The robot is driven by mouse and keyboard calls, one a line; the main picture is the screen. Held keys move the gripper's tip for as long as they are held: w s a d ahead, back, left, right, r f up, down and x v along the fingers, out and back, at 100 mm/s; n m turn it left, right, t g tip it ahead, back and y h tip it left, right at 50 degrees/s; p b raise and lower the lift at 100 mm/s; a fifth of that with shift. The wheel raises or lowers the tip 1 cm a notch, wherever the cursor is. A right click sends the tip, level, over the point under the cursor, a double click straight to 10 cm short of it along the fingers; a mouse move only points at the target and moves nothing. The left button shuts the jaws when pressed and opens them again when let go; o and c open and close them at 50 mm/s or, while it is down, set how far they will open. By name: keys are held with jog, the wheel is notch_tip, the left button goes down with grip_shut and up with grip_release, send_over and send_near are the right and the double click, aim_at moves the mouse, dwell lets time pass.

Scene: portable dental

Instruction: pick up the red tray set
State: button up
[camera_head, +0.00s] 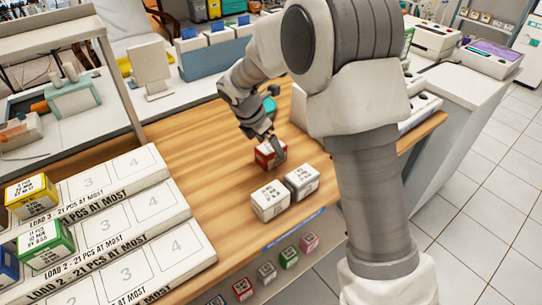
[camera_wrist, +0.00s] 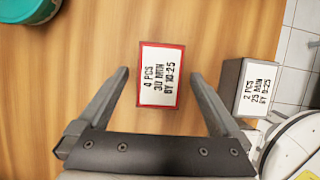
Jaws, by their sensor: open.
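The red tray set (camera_wrist: 161,75) is a small red box with a white label reading "4 PCS, 30 MIN, BY 10:25". It sits on the wooden table, and in the head view the red box (camera_head: 265,155) is partly covered by my gripper (camera_head: 267,145). In the wrist view my gripper (camera_wrist: 162,88) is open, with one finger on either side of the box's near part. Gaps show between the box and both fingers, and nothing is held.
Two grey-white boxes (camera_head: 270,200) (camera_head: 301,181) stand close by on the table (camera_head: 190,150); one grey box (camera_wrist: 257,88) is right of my right finger. A teal round container (camera_wrist: 28,8) is at upper left. White numbered load steps (camera_head: 135,225) hold yellow and green boxes.

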jog(key=shift+x, duration=1.05)
grip_shut()
